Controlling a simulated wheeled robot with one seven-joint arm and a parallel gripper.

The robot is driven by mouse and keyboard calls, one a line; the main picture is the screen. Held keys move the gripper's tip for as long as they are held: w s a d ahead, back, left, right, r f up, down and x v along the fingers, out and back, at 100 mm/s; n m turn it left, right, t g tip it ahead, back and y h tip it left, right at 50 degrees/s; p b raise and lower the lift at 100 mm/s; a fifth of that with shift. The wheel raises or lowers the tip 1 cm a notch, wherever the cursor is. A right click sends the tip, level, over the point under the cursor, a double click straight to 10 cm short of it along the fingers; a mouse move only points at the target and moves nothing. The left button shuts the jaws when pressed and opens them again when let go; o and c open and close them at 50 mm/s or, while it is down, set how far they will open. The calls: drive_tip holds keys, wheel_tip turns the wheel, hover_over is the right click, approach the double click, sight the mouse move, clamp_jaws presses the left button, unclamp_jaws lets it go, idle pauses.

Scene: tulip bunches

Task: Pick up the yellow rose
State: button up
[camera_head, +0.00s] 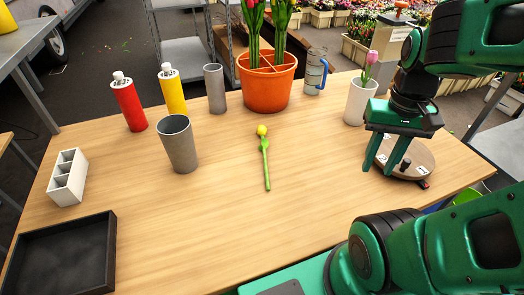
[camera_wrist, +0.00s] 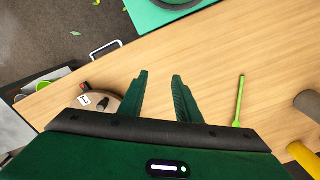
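The yellow rose (camera_head: 262,131) lies flat on the wooden table near its middle, with its yellow head toward the back and its green stem toward the front. In the wrist view its green stem (camera_wrist: 239,102) lies right of the fingers, and no yellow head can be made out. My gripper (camera_head: 379,166) is over the right part of the table, well to the right of the rose, with its fingers pointing down. In the wrist view the fingers of my gripper (camera_wrist: 160,78) are apart with nothing between them.
A round wooden disc (camera_head: 415,160) sits close beside my gripper. A white vase (camera_head: 360,102) with a pink tulip, an orange pot (camera_head: 266,92), grey cup (camera_head: 178,146), red bottle (camera_head: 129,106) and yellow bottle (camera_head: 172,92) stand around the rose. A black tray (camera_head: 62,248) is front left.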

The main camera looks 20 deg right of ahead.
drive_tip(key=n, duration=0.3)
hover_over(265, 155)
wheel_tip(265, 155, down, 4)
drive_tip(key=f, duration=0.5)
drive_tip(key=shift+a, duration=0.2)
drive_tip(key=shift+w+d+f, duration=0.1)
drive_tip(key=shift+d+f, duration=0.05)
drive_tip(key=shift+f, duration=3.05)
clamp_jaws()
